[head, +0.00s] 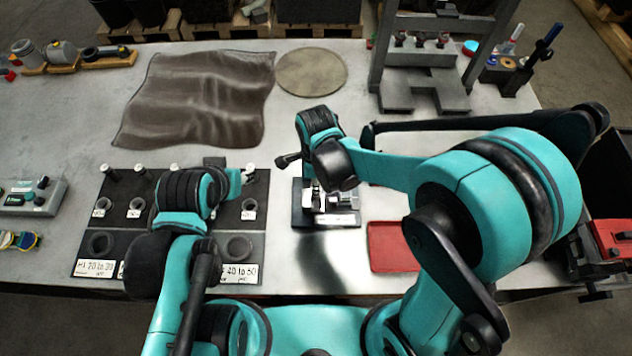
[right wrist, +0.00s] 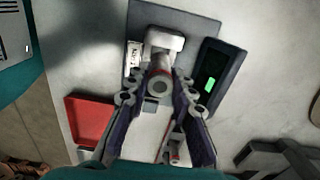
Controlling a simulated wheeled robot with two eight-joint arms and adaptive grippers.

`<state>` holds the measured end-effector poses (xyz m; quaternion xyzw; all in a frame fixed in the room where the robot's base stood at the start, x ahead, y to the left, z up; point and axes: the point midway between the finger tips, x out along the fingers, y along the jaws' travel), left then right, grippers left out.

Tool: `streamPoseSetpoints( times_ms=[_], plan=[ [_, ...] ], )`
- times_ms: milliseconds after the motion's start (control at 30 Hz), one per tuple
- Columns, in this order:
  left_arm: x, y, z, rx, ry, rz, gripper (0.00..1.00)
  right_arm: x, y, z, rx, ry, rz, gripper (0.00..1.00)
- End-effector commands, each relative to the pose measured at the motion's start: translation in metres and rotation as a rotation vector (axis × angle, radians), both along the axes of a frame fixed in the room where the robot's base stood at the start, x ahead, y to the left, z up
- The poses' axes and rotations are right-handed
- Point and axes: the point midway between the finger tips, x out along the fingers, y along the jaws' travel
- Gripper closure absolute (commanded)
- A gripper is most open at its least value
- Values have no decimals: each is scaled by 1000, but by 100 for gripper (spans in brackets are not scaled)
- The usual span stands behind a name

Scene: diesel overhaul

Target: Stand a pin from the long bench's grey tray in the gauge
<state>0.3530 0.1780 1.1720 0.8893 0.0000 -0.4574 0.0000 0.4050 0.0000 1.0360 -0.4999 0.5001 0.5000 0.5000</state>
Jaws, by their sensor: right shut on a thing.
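My right gripper (right wrist: 158,95) is shut on a pin (right wrist: 160,86), seen end-on as a round grey piece with a dark centre. The gauge (right wrist: 163,42) has a pale metal block on a dark base plate and lies under the fingertips in the right wrist view. In the head view the gauge base (head: 300,215) is partly covered by my right gripper. I cannot tell whether the pin touches the gauge. My left gripper (head: 246,178) is over the dark labelled rack, largely hidden by its own arm, so its opening is unclear. I cannot make out a grey tray.
The dark rack (head: 150,215) holds several upright pins and has round holes at the front. A red tray (head: 395,247) lies right of the gauge. A green-lit display (right wrist: 211,82) sits beside the gauge. A brown cloth (head: 200,100), a round disc (head: 311,72) and a grey press (head: 425,60) stand behind.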

Motion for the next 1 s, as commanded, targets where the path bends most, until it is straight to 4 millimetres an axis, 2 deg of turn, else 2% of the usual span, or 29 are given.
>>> streamPoseSetpoints(
  times_ms=[633, 1000],
  plan=[
    [0, 0, -12, 0, 0, 0, 60, 0, 0, -12, 0, 0, 0, 100],
    [0, 0, -12, 0, 0, 0, 60, 0, 0, -12, 0, 0, 0, 100]
  ],
)
